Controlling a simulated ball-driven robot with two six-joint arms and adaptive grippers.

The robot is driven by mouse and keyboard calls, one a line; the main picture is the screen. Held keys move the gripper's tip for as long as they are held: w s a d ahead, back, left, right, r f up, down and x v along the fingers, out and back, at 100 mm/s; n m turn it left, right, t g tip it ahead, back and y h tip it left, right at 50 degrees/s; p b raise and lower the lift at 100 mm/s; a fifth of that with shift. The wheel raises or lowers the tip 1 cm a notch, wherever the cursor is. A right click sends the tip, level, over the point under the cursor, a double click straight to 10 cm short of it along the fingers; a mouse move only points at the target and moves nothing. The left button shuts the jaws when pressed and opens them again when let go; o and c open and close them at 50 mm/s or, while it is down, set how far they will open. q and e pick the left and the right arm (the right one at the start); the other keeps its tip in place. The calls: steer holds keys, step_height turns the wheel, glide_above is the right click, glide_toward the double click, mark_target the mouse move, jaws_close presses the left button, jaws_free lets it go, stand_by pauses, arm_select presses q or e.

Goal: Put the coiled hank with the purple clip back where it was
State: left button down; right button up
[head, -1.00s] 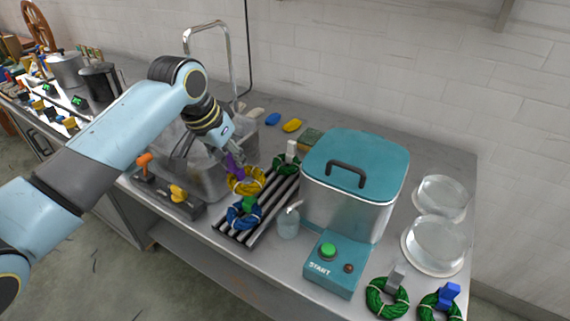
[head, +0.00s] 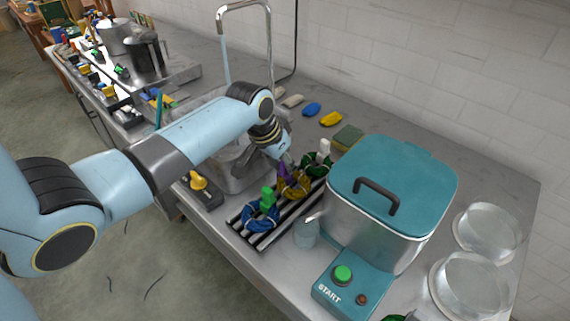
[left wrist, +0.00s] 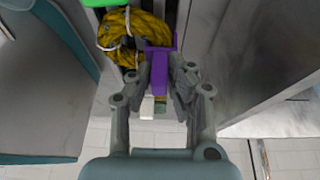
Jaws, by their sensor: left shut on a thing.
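The coiled yellow hank (head: 294,187) with the purple clip (head: 284,170) is at the dark slatted rack (head: 284,226), between a blue hank (head: 261,218) with a green clip and a green hank (head: 318,164) with a white clip. My left gripper (head: 286,160) is above it, shut on the purple clip. In the left wrist view, the clip (left wrist: 160,66) sits between the fingers and the yellow coil (left wrist: 134,36) lies beyond them. I cannot tell whether the coil rests on the bars or is just above them. My right gripper is not in view.
A teal-lidded steel vat (head: 385,200) stands right of the rack, with a START box (head: 350,290) in front. A clear bottle (head: 307,232) is close to the rack. The sink (head: 235,165) lies left, and glass dishes (head: 487,232) are at the right.

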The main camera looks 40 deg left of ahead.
arm_select(q)
steer(key=shift+f, duration=0.4)
steer(key=c, duration=1.3)
jaws_free()
steer(key=shift+o, duration=0.2)
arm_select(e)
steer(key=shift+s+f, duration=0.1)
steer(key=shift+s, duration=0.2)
arm_select(q)
steer(key=shift+r, duration=0.25)
steer(key=v, duration=1.2)
steer(key=shift+p, duration=0.4)
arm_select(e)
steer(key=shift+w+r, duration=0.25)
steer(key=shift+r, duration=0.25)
arm_select(q)
steer(key=shift+f, duration=0.1)
